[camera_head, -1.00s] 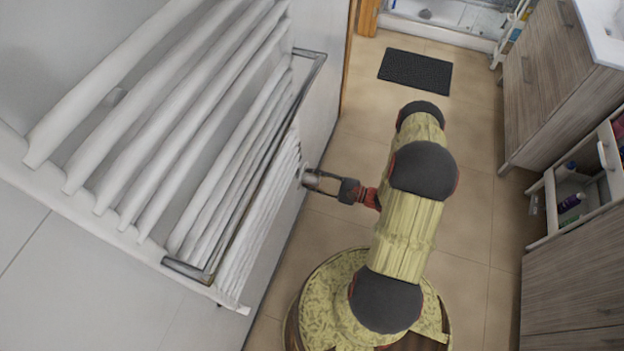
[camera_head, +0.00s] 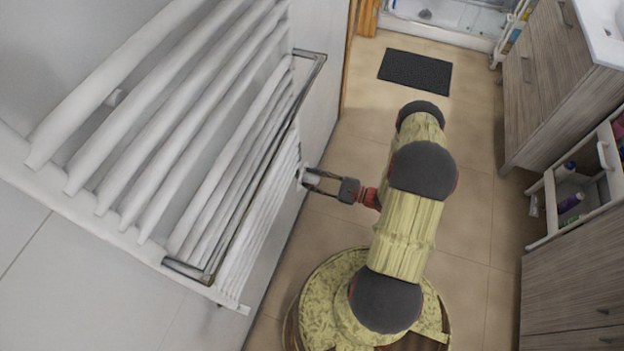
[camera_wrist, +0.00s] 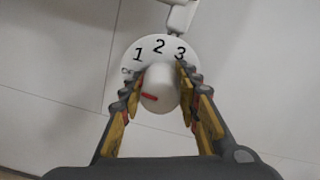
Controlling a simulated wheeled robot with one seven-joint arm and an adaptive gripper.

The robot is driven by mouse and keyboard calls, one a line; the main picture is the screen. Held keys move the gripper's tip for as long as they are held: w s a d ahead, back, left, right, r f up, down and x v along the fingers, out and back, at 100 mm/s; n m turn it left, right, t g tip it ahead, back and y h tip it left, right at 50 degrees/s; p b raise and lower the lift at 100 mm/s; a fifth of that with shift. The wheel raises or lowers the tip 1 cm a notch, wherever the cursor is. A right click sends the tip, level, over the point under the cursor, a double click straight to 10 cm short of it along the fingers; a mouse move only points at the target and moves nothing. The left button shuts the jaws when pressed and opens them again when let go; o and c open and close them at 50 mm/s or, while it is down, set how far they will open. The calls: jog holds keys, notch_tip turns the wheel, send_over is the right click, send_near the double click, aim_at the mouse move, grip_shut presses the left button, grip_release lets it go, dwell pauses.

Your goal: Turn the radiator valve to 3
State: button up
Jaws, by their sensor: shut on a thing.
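The radiator valve is a white knob (camera_wrist: 160,88) on a round white dial (camera_wrist: 124,70) in the wrist view. The dial shows 1, 2 and 3 along its top, with a partly covered mark at its left. A red pointer line on the knob lies at its lower left, away from the 3. My gripper (camera_wrist: 160,92) has its fingers on both sides of the knob and is shut on it. In the head view my gripper (camera_head: 312,180) reaches left to the small valve (camera_head: 308,178) beside the radiator's lower end. The fingers hide the dial's sides.
The white radiator (camera_head: 160,110) with a metal towel rail (camera_head: 304,90) fills the left. A dark mat (camera_head: 415,70) lies on the floor behind. Wooden cabinets (camera_head: 560,90) and a white cart (camera_head: 580,190) stand at the right. Tiled floor between is open.

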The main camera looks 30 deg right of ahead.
jog(key=m, duration=0.4)
jog(key=shift+m, duration=0.3)
jog(key=m, duration=0.5)
jog(key=shift+w+d, duration=0.1)
jog(key=m, duration=0.5)
jog(key=shift+d+f+m+p, duration=0.1)
jog(key=shift+m+p, duration=0.3)
jog(key=m, duration=0.4)
jog(key=shift+m, duration=0.4)
jog(key=o, duration=1)
jog(key=shift+o, duration=0.8)
